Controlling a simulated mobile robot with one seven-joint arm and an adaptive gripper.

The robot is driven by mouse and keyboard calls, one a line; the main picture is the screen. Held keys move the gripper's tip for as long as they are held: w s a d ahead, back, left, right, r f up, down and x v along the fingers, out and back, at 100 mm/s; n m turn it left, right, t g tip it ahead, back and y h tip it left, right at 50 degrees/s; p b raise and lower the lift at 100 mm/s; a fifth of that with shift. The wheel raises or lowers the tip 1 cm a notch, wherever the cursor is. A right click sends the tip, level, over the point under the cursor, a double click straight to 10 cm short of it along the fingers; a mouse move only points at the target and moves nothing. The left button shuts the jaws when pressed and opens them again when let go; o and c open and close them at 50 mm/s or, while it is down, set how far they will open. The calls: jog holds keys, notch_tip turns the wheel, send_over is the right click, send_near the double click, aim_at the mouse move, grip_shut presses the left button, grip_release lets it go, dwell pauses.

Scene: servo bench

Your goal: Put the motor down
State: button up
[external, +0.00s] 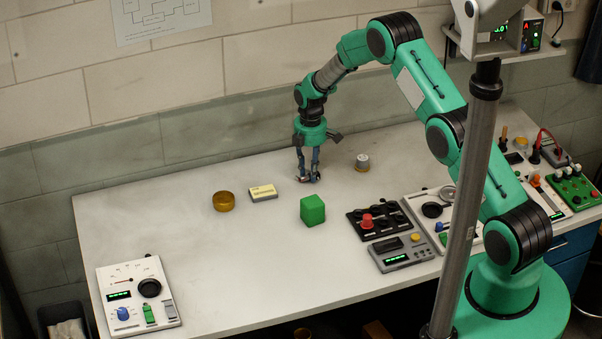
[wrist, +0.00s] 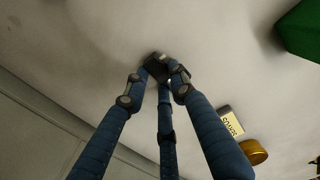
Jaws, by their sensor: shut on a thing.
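My gripper (external: 308,179) points straight down over the back middle of the pale bench. In the wrist view its blue fingers (wrist: 157,80) close around a small dark thing, the motor (wrist: 157,67), which they mostly hide. In the external view the fingertips are low, at or just above the bench top. I cannot tell whether the motor touches the bench.
A green cube (external: 313,210) stands in front of my gripper. A cream-topped box (external: 263,193) and amber dish (external: 223,201) lie left. A silver cylinder (external: 362,162) stands right. Control panels (external: 378,221) fill the right side; another panel (external: 138,294) lies front left. The front middle is clear.

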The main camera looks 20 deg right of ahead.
jog(key=shift+f, duration=0.1)
jog(key=o, duration=0.9)
jog(key=shift+o, duration=0.2)
notch_tip(320, 180, up, 12)
jog(key=shift+b, duration=0.3)
dwell(0.7)
